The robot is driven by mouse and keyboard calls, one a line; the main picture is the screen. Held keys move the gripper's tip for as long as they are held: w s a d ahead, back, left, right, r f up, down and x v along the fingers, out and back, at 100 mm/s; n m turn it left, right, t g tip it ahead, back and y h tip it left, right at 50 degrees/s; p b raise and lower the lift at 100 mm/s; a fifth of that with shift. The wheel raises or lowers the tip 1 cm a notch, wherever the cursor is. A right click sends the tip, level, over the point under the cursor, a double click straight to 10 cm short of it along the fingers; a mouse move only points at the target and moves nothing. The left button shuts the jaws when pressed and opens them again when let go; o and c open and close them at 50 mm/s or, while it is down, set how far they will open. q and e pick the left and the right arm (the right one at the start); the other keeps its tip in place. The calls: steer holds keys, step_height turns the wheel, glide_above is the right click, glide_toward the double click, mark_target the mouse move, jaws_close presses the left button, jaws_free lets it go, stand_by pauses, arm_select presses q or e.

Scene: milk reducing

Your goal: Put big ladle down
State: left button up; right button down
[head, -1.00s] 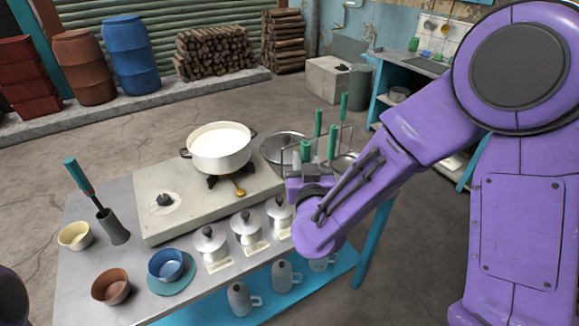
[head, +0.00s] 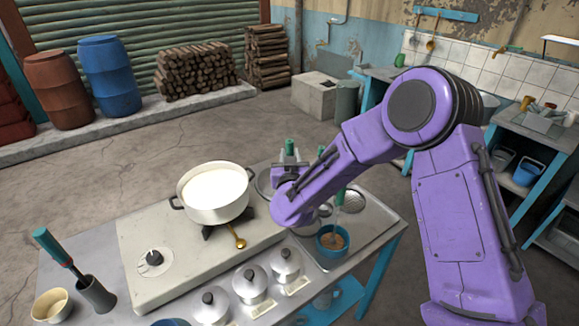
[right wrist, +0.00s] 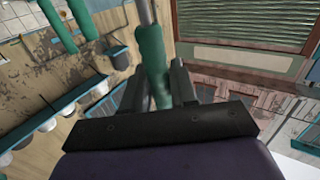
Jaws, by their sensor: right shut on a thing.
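My right gripper (head: 290,168) is right of the white pot, over the far right part of the cooking table. It is shut on a green handle, taken as the big ladle's (head: 290,147). In the right wrist view, the green handle (right wrist: 152,62) with its grey metal shaft stands between the two fingers (right wrist: 155,90). The ladle's bowl end is hidden in both views. A round metal dish (head: 263,184) shows partly behind my gripper. My left gripper is not in view.
Lidded metal pots (head: 248,285) line the front. A blue cup (head: 331,250) and green-handled tools stand near my right forearm. A bare metal panel (head: 372,225) lies at right.

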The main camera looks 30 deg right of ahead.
steer(key=shift+w+d+f, duration=0.1)
steer(key=shift+w+f, duration=0.3)
steer(key=shift+d+f, duration=0.1)
steer(key=shift+f, duration=0.2)
steer(key=shift+s+f+p, duration=0.2)
steer(key=shift+f+p, duration=0.15)
steer(key=shift+f, duration=0.85)
steer(key=shift+w+f, duration=0.2)
steer(key=shift+f, duration=0.25)
steer(key=c, duration=0.9)
jaws_free()
steer(key=shift+s, duration=0.15)
